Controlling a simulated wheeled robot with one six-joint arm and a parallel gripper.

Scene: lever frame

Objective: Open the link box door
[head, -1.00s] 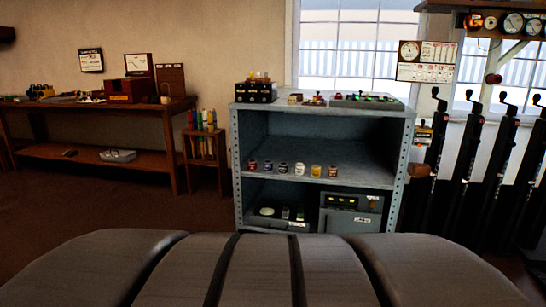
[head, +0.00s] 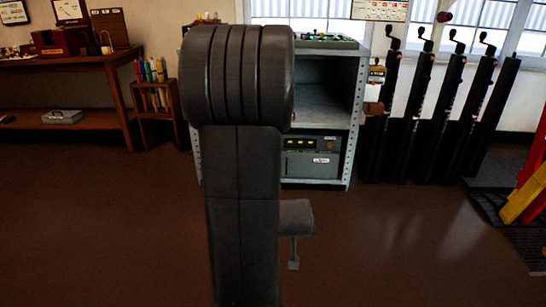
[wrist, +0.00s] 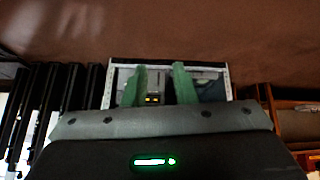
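A grey box (head: 311,163) with small yellow lit windows and a white label stands on the lowest shelf of the metal rack; I take it to be the link box. Its front looks closed. My raised arm hides the area to its left in the head view. In the wrist view, where the scene is upside down, the box (wrist: 153,89) shows partly between and beside the fingers. My gripper (wrist: 160,68) has two green fingers, spread apart with nothing between them. It points toward the rack and appears well short of the box.
The grey rack (head: 352,142) has its open front facing me. Black levers (head: 437,115) stand in a row on the right. A small wooden stand (head: 159,118) and a long workbench (head: 127,97) are on the left. The brown floor (head: 400,235) before the rack is clear.

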